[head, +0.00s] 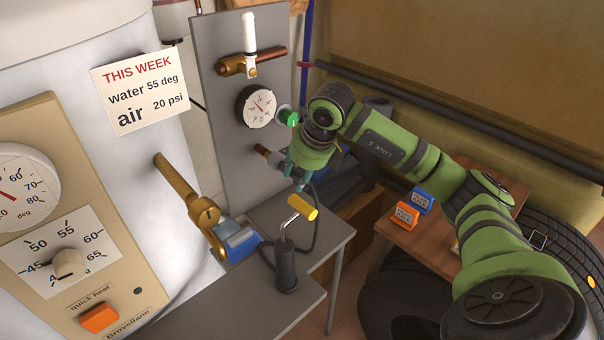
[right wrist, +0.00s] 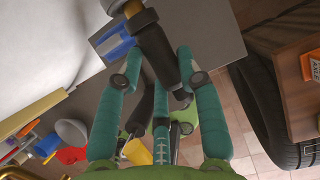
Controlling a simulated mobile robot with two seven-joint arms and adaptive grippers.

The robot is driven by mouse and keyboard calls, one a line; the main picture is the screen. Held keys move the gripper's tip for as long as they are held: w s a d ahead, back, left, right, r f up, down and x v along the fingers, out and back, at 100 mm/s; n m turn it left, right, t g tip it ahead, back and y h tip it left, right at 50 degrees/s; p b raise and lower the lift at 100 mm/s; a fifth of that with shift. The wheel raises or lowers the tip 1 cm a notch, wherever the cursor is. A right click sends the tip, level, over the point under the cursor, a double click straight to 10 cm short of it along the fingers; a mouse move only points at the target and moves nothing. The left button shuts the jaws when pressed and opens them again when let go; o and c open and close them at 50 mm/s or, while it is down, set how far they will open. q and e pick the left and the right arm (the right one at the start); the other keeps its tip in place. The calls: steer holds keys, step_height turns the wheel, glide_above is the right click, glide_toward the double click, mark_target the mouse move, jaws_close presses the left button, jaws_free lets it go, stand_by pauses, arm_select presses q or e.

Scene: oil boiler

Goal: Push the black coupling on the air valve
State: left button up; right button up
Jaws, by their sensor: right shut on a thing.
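The air valve (head: 262,149) is a short brass stub on the grey panel, below the pressure gauge. The black coupling (head: 275,159) sits at its end, partly hidden by my right gripper (head: 298,172). In the right wrist view the coupling (right wrist: 155,48) is a black cylinder with a brass piece at its far end, lying between the teal fingers. My right gripper (right wrist: 158,70) is shut on it. Whether the coupling is fully seated on the valve cannot be told. My left gripper is not in view.
A hand pump (head: 286,265) with a yellow handle stands on the grey bench (head: 325,245), with a black hose rising from it. A round gauge (head: 257,106) and a green knob (head: 291,118) are close above my gripper. A wooden table (head: 440,235) is at the right.

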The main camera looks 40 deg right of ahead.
steer(key=shift+w, duration=0.55)
steer(key=o, duration=1.2)
steer(key=shift+o, duration=0.2)
steer(key=v, duration=1.2)
steer(key=shift+r, duration=0.15)
